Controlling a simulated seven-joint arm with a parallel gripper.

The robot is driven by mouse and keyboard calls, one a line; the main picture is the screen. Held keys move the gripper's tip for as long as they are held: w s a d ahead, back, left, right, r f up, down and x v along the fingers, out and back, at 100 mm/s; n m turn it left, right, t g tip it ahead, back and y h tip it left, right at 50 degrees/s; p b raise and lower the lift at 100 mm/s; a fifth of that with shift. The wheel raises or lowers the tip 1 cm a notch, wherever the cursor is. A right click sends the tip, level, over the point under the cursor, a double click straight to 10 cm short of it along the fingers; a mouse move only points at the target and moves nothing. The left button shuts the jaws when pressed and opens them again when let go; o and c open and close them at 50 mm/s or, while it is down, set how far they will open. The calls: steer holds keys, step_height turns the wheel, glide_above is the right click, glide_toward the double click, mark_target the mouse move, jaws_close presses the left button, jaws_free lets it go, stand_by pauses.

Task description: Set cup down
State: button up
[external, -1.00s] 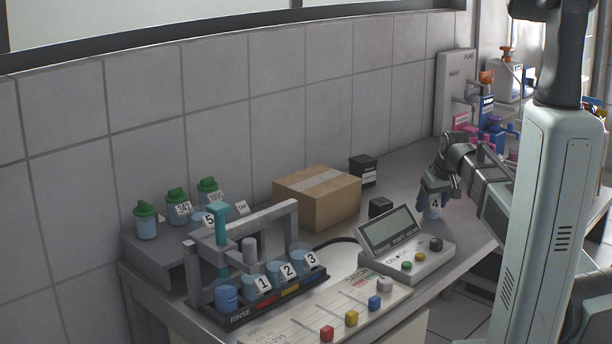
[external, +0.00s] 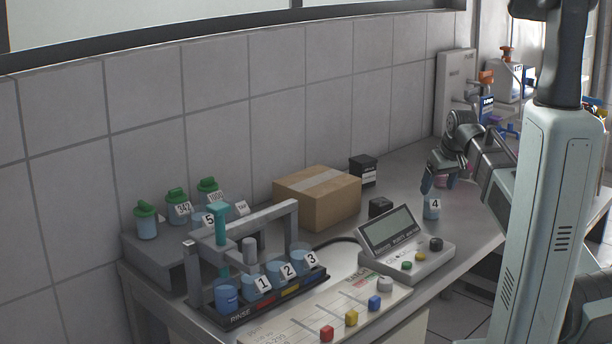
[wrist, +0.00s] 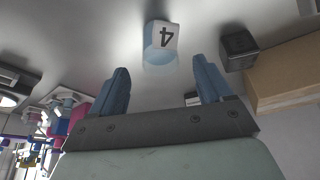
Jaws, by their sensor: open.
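The cup labelled 4 (external: 432,208) stands upright on the bench, right of the meter, and holds pale blue liquid. It also shows in the wrist view (wrist: 158,44), ahead of my fingers and apart from them. My gripper (external: 440,180) is above and just behind the cup, tilted down, with nothing between its fingers. In the wrist view the two blue fingers (wrist: 160,85) are spread wide.
A meter (external: 405,242) with a tilted screen stands left of the cup. A small black block (external: 381,207) and a cardboard box (external: 317,197) are further left. A rack (external: 262,290) holds cups 1, 2, 3 and a rinse cup. Pink and blue fittings (external: 490,120) stand behind my arm.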

steer(key=shift+v, duration=2.8)
